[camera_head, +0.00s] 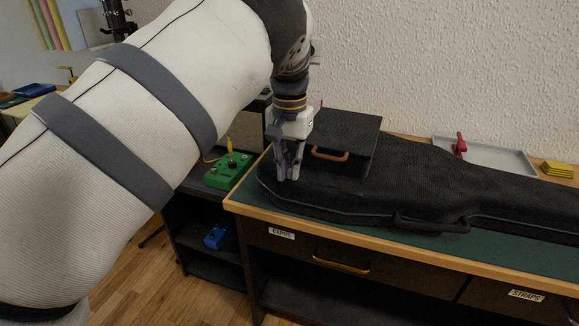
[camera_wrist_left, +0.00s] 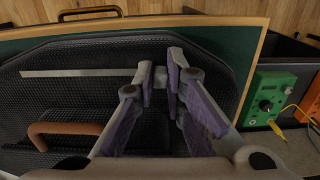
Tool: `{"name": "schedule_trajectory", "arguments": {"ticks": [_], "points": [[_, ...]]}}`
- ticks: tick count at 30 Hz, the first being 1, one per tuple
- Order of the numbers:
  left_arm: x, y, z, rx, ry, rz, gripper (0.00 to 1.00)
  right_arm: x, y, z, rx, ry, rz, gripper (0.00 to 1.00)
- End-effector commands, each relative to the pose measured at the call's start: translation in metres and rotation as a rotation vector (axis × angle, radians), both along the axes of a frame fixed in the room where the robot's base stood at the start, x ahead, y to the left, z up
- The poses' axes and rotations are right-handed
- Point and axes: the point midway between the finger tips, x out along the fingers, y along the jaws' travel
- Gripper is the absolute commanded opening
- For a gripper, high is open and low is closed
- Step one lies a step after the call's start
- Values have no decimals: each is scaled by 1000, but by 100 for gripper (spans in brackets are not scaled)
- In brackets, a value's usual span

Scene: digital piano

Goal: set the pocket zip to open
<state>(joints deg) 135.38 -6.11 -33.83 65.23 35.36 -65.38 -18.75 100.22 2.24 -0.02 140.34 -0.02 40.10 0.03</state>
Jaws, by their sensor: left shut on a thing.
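A black instrument case (camera_head: 430,180) lies on the bench, with a raised black pocket (camera_head: 345,130) and a brown handle (camera_head: 330,154) on its left part. In the left wrist view, a pale straight zip strip (camera_wrist_left: 75,73) runs across the dark pocket face (camera_wrist_left: 75,100) and ends at my fingertips. My left gripper (camera_head: 288,176) points down at the left end of the case, beside the pocket. In the left wrist view its fingertips (camera_wrist_left: 160,68) are close together, shut on the zip's pull, which they mostly hide. My right gripper is in neither view.
The bench has a green top (camera_head: 257,204) with a wooden edge. A green pedal (camera_head: 228,170) with a yellow plug stands on a dark shelf at left, a blue pedal (camera_head: 215,236) lower down.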

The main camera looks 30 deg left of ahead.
Motion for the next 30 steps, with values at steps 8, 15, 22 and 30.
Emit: {"name": "schedule_trajectory", "arguments": {"ticks": [8,15,22,30], "points": [[6,-30,1,-1,0,-3,0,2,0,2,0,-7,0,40],[8,-38,0,0,0,-1,0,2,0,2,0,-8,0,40],[8,-38,0,0,0,-1,32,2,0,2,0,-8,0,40],[8,-38,1,0,0,0,32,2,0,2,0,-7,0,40]]}}
